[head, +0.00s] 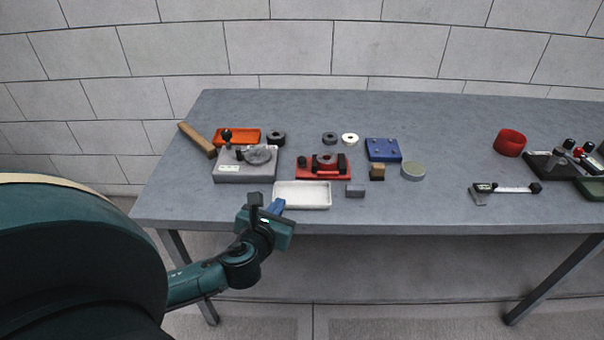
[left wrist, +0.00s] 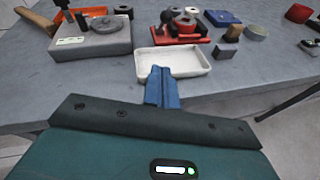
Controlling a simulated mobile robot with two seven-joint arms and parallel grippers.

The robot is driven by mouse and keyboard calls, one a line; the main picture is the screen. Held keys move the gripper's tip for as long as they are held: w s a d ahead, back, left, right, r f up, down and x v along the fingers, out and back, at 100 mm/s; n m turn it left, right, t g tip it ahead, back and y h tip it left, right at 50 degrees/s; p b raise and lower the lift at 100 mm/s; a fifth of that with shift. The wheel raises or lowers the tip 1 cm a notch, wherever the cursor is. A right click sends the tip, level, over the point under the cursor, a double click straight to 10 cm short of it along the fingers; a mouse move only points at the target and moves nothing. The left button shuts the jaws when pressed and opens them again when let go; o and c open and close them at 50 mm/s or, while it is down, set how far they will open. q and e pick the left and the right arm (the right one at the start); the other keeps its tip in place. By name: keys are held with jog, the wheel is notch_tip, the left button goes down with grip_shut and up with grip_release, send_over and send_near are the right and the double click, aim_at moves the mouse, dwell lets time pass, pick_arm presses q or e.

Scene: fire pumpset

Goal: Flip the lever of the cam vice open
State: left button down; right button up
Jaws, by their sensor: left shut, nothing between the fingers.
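What looks like the cam vice is a red base (head: 323,174) with black upright parts and a ring-shaped part (head: 326,160) between them. A dark round knob (head: 301,161) stands at its left end; the lever's exact position is too small to tell. The vice also shows at the top of the left wrist view (left wrist: 160,37). My left gripper (head: 277,206) is at the table's front edge, in front of and to the left of the vice, apart from it. Its blue fingers (left wrist: 162,84) are shut and empty. My right gripper is out of view.
A white tray (head: 302,206) lies between my left gripper and the vice. A grey block (head: 355,191) is right of the tray. A grey fixture with a black knob (head: 243,173) stands left. A blue plate (head: 383,150) is behind right.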

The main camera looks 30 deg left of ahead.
aim_at(302, 162)
pick_arm(q)
jog(key=shift+w, duration=0.1)
jog(key=x, duration=0.9)
jog(key=shift+f+b, duration=0.1)
jog(key=shift+b, duration=0.2)
jog(key=w, duration=0.1)
jog(key=w+r, duration=0.1)
jog(key=w, duration=0.1)
jog(key=shift+w+a+r+p, duration=0.15)
jog(key=shift+a+p, duration=0.2)
jog(key=shift+w+r, duration=0.15)
jog(key=shift+w, duration=0.1)
jog(key=shift+w+a, duration=0.1)
jog(key=shift+w, duration=0.1)
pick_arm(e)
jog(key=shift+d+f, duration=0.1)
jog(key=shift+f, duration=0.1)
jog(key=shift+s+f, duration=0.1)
pick_arm(q)
jog(key=shift+w+r, duration=0.1)
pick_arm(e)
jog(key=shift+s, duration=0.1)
